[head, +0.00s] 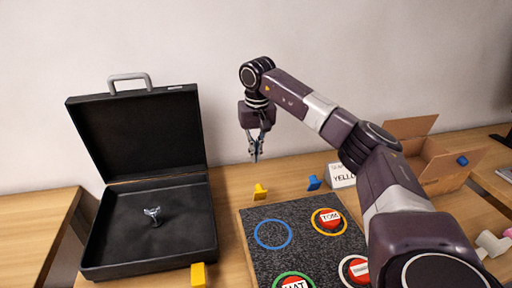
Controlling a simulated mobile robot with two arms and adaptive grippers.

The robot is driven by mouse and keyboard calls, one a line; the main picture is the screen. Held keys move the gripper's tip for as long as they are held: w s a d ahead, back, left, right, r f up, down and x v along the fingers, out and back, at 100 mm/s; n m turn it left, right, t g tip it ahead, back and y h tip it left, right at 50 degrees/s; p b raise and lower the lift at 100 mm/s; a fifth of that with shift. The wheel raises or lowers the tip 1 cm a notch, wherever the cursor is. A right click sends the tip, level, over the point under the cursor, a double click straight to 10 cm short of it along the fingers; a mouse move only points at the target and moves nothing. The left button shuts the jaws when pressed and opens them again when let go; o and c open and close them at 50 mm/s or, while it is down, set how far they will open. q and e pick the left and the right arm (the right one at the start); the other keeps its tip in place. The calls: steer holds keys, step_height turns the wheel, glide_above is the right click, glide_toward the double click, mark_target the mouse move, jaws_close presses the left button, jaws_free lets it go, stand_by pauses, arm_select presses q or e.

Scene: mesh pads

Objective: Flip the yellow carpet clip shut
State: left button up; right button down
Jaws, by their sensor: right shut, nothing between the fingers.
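A dark speckled mat (255,222) with coloured rings lies on the wooden table, cut off by the bottom edge. A small yellow piece (260,192), perhaps the yellow carpet clip, stands up close to the mat's back left edge. A second yellow piece (198,275) is at the bottom, in front of the black case. I cannot tell for certain which is the clip. My right gripper (256,157) points down, shut and empty, above and behind the first yellow piece, apart from it. My left gripper is not in view.
An open black case (150,182) with a small silvery object inside stands on the left. A blue piece (314,183) and a lettered sign (341,176) are behind the mat. An open cardboard box (428,166) is at the right. Red labelled discs (329,219) sit in some rings.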

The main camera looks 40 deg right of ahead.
mark_target(259, 192)
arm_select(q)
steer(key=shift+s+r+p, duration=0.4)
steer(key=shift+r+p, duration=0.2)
arm_select(e)
step_height(259, 192, down, 6)
steer(key=s+a, duration=0.1)
steer(key=s, duration=0.2)
steer(key=shift+a, duration=0.3)
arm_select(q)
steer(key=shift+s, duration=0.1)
arm_select(e)
steer(key=shift+w, duration=0.2)
